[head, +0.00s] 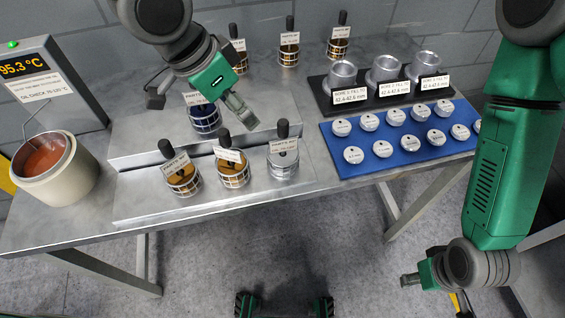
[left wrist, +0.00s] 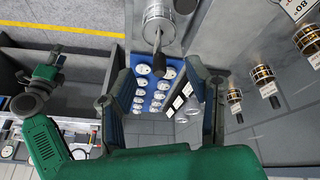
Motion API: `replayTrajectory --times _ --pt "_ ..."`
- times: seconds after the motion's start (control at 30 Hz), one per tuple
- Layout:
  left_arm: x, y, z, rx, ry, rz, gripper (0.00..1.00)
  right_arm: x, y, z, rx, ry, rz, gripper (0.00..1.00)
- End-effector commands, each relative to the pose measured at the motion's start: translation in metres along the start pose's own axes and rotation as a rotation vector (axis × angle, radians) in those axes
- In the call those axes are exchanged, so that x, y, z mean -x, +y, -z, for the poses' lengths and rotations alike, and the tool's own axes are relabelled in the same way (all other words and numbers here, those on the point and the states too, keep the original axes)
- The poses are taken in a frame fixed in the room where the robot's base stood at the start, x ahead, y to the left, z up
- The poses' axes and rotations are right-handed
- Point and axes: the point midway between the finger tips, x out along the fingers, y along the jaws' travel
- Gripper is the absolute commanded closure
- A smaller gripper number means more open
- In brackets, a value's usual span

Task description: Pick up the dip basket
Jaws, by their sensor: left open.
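Several dip baskets with black handles and paper labels stand on the steel bench. In the head view the front row holds two wire baskets with orange-brown contents, one at left (head: 183,182) and one in the middle (head: 233,175), and a silver one (head: 284,166) at right.
A cream pot (head: 55,172) of reddish liquid and a 95.3°C display (head: 25,66) stand at left. A blue tray (head: 350,172) of white-topped discs and a black rack (head: 320,88) of metal cylinders are at right. More handled baskets (head: 289,54) stand at the back.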

Motion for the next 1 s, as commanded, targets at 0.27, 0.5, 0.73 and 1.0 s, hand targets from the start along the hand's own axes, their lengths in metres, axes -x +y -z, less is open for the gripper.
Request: replayTrajectory --times 0.27,0.5,0.73,1.0 --pt "0.01 0.026 0.025 0.236 0.011 0.142 0.56 -0.072 -0.001 -0.004 0.0 -0.001 0.0 0.6" --pt "0.019 0.03 0.034 0.328 0.039 0.211 0.56 -0.083 -0.001 -0.005 0.0 0.0 0.0 0.6" --pt "-0.023 0.022 0.035 0.332 0.035 0.21 0.56 -0.089 -0.001 -0.005 0.0 0.0 0.0 0.6" --pt "-0.057 0.015 0.035 0.331 0.04 0.21 0.56 -0.093 -0.001 -0.005 0.0 0.0 0.0 0.6"
